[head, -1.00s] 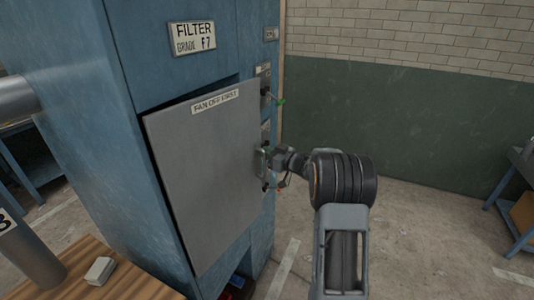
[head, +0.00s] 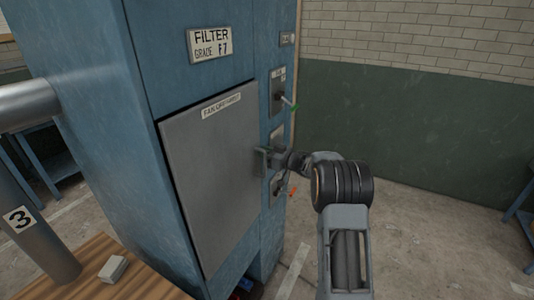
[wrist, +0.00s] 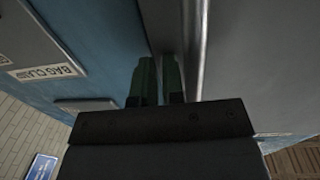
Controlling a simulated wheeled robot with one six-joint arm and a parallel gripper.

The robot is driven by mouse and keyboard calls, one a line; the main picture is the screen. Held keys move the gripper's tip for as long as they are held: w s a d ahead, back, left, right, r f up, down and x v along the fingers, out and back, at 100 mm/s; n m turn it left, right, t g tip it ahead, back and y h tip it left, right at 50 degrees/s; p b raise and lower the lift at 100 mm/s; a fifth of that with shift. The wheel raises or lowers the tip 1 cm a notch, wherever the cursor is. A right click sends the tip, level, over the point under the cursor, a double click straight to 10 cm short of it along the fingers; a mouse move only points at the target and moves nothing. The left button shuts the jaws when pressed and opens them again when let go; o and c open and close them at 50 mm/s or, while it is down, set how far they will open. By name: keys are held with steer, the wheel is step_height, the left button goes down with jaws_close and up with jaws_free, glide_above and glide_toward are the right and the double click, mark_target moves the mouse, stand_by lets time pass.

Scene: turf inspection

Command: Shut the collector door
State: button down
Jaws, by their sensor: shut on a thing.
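The collector door (head: 215,185) is a grey panel with a label along its top, on the front of the blue filter cabinet (head: 190,75). It sits almost flush with the cabinet front. A thin dark line shows along its top and left edges, and I cannot tell whether it is fully seated. My gripper (head: 264,162) is at the door handle on the right edge and is shut on it. In the wrist view, the green-sided fingers (wrist: 158,76) point toward the grey door (wrist: 260,60), and the grip itself is partly hidden.
A switch with a green-tipped lever (head: 287,101) is on the cabinet above my gripper. A wooden bench top (head: 85,280) holding a small pale block (head: 113,269) stands at the lower left, near a grey post marked 3 (head: 35,230). The floor to the right is open.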

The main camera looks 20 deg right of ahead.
steer(key=shift+w+a+r, duration=0.1)
steer(key=shift+r, duration=0.2)
